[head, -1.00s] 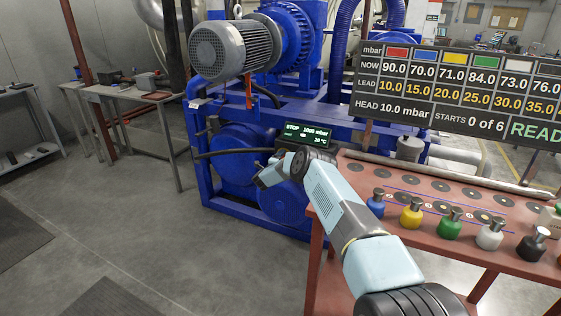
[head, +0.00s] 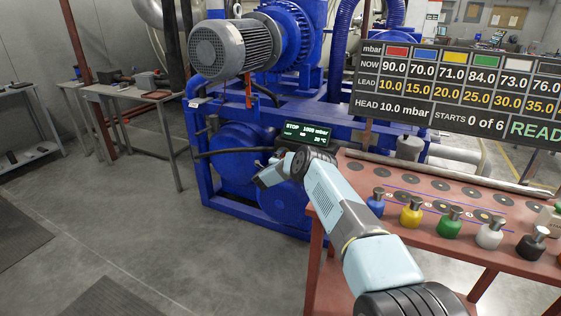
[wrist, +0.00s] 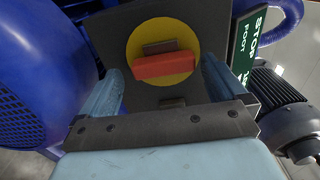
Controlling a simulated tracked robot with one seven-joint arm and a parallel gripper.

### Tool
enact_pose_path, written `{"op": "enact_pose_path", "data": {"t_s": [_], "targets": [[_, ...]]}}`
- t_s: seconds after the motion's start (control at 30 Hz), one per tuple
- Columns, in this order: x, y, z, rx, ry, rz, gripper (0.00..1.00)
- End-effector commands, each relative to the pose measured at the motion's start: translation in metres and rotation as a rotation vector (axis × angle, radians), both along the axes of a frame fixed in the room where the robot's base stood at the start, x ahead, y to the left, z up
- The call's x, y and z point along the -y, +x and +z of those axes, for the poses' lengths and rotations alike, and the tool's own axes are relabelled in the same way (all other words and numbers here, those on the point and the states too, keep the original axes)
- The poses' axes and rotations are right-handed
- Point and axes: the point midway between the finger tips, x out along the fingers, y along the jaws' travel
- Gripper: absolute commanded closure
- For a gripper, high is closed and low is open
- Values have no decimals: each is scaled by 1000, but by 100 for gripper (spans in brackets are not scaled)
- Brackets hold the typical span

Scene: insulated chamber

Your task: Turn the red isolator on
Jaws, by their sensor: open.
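The red isolator handle (wrist: 166,65) sits on a round yellow disc (wrist: 186,45) on a dark grey plate, in the wrist view. The handle lies nearly level across the disc in that view. My gripper (wrist: 163,85) is open, with one finger left of the disc and one right of it. The handle lies between the finger lines, and I cannot tell whether either finger touches it. In the head view my gripper (head: 264,176) is at the front of the blue pump machine (head: 235,150), and the isolator is hidden there.
A dark display (head: 306,134) reading STOP stands just right of the isolator, close to my gripper. A red-brown bench (head: 350,185) with several coloured knobbed weights is to the right. A large board (head: 460,95) hangs above it. Floor at the left is open.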

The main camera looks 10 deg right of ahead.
Motion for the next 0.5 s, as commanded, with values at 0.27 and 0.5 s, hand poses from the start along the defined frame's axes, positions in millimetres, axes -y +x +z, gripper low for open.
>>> {"op": "enact_pose_path", "data": {"t_s": [0.27,0.5], "targets": [[-2,-1,2,2,-1,1,2],[-17,-21,2,1,-2,2,2]]}}
